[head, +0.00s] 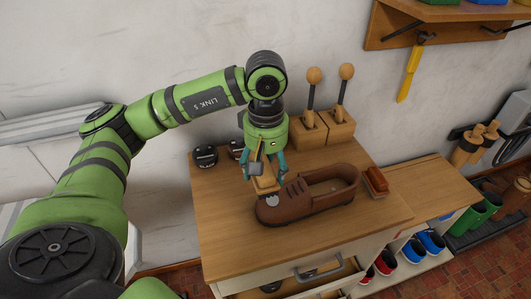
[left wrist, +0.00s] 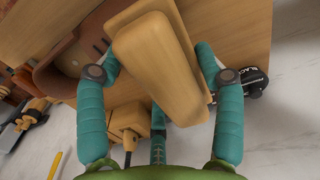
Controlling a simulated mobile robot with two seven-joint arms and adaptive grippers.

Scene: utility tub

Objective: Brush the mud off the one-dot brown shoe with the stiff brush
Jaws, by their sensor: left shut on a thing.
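The brown shoe (head: 318,193) lies on the wooden cabinet top, toe to the left, with a pale patch on its toe. Its dot mark is not clear to me. Part of it shows in the left wrist view (left wrist: 65,57). My left gripper (head: 266,180) is shut on a pale wooden brush (left wrist: 155,60), held at the shoe's toe end. I cannot tell whether its underside touches the shoe; the bristles are hidden. A second, reddish-brown brush (head: 375,181) lies right of the shoe. My right gripper is not in view.
Black tins (head: 204,156) stand at the back left of the cabinet top (head: 225,225). Wooden boxes with knobbed handles (head: 322,128) stand against the wall. A drawer (head: 310,275) below is partly open. The front left of the top is clear.

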